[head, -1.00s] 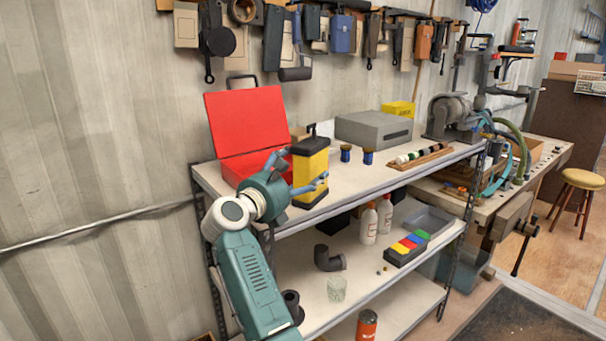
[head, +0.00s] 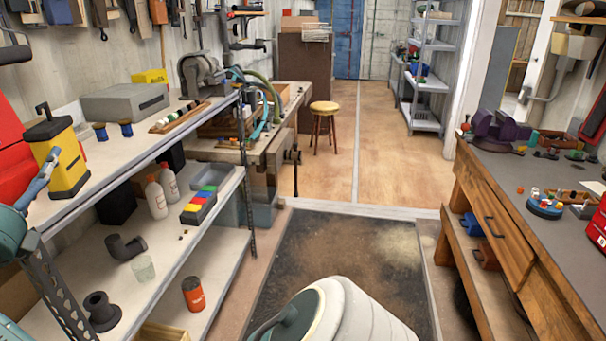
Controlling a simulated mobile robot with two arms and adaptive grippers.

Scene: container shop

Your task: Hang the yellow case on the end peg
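My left gripper (head: 52,158) comes in from the left edge, with a blue finger in front of the case's lower left side. Its other finger is hidden or out of frame, so I cannot tell whether it grips the case. Tools hang along the wall at upper left (head: 130,12); I cannot make out which peg is the end peg. My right gripper is not in view.
The open red box (head: 14,150) is close left of the case. A wooden workbench (head: 520,220) is at right. The floor mat (head: 350,255) between is largely clear.

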